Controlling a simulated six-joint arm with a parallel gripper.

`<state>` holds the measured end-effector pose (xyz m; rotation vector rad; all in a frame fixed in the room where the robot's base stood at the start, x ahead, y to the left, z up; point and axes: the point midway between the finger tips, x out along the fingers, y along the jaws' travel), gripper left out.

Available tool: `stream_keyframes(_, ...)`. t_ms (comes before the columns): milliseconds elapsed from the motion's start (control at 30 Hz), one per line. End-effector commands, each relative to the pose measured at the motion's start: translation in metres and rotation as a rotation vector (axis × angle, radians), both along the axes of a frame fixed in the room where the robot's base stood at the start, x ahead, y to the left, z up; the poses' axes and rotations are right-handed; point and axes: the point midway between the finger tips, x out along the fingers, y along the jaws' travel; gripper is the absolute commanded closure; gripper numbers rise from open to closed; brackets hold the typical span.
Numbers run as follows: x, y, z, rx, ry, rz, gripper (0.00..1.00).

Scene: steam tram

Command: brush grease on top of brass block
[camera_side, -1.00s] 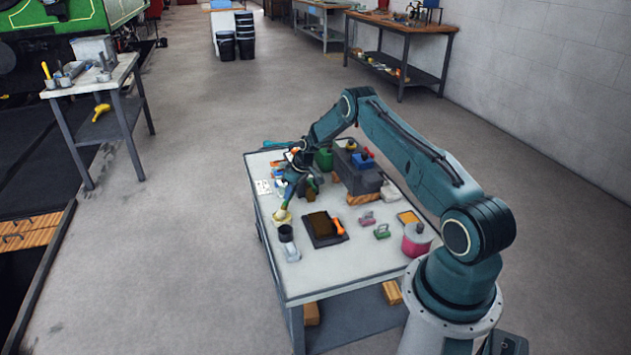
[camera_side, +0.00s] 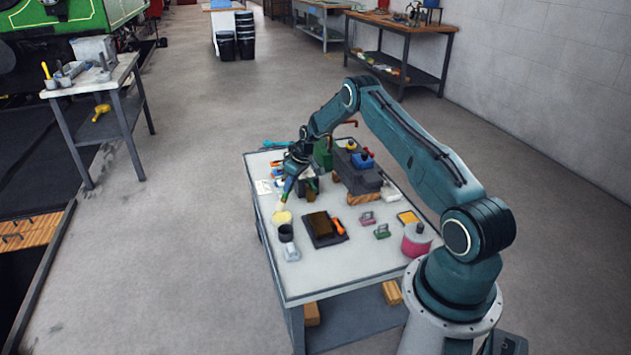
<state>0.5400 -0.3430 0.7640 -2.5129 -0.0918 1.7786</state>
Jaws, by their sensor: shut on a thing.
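My gripper (camera_side: 293,172) is near the back left of the white-topped table, shut on a slim brush (camera_side: 286,190) with a blue-green handle. The brush slants down, its pale tip a little above a small round tin of yellow grease (camera_side: 282,217). Just right of the gripper stands a small brownish block (camera_side: 311,191), partly hidden behind the arm and dark things. A larger brown block (camera_side: 320,224) lies on a black tray in the middle of the table. I cannot tell for sure which of the two is the brass block.
A black cup (camera_side: 286,233) stands in front of the tin. A pink pot (camera_side: 417,239) is at the right corner. The table's front is clear.

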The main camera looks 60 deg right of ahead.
Motion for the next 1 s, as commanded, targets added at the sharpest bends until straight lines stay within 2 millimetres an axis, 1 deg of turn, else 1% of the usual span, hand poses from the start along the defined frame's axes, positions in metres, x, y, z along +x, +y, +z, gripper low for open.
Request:
stream_keyframes(600, 0.000, 0.000, 0.034, 0.000, 0.000, 0.000, 1.00)
stream_keyframes(1000, 0.000, 0.000, 0.036, 0.000, 0.000, 0.000, 1.00)
